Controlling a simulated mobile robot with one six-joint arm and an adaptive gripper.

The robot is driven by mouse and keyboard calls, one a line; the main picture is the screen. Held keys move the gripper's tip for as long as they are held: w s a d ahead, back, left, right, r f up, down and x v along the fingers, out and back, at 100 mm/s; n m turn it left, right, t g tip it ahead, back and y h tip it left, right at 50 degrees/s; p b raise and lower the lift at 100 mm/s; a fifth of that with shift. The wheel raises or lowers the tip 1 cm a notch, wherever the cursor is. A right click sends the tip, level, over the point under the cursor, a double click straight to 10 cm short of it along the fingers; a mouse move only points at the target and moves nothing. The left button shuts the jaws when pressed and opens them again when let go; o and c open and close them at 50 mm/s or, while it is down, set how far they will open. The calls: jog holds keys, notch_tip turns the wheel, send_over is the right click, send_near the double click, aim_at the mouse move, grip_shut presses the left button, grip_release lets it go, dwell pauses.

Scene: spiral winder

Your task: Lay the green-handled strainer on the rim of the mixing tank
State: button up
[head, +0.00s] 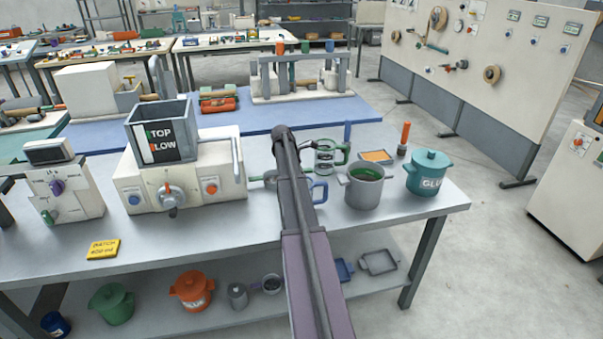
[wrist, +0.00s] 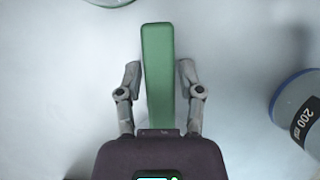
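A green bar-shaped handle (wrist: 158,60), which looks like the strainer's, lies between the two fingers of my gripper (wrist: 160,75) in the wrist view. The gripper is open, with a gap on each side of the handle. The strainer's other end is hidden under the gripper body. In the head view my arm hides most of that spot; a thin dark green piece (head: 257,178) shows left of the arm, and I cannot tell what it is. A grey two-handled pot with green liquid (head: 366,197), likely the mixing tank, stands right of my arm.
A blue-rimmed 200 ml jug (wrist: 302,112) stands right of the gripper. A green-handled jug (head: 326,156) is behind it, a teal glue pot (head: 428,178) further right. A machine with a grey hopper (head: 163,128) stands left. The table front (head: 200,240) is mostly clear.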

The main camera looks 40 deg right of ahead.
jog(key=shift+r, duration=0.25)
dwell(0.3)
jog(key=p+v, duration=0.2)
jog(key=shift+r+p, duration=0.15)
jog(key=shift+p, duration=0.15)
jog(key=p+v, duration=0.8)
jog(key=v, duration=0.1)
jog(key=shift+r+p, duration=0.2)
jog(key=shift+p, duration=0.1)
jog(key=shift+w+a, duration=0.1)
jog(key=shift+a, duration=0.05)
dwell(0.3)
jog(key=shift+o, duration=0.6)
jog(key=shift+s+d+r+p, duration=0.3)
jog(key=shift+s+r+p, duration=0.05)
jog(key=shift+r+p, duration=0.2)
jog(key=shift+f, duration=0.15)
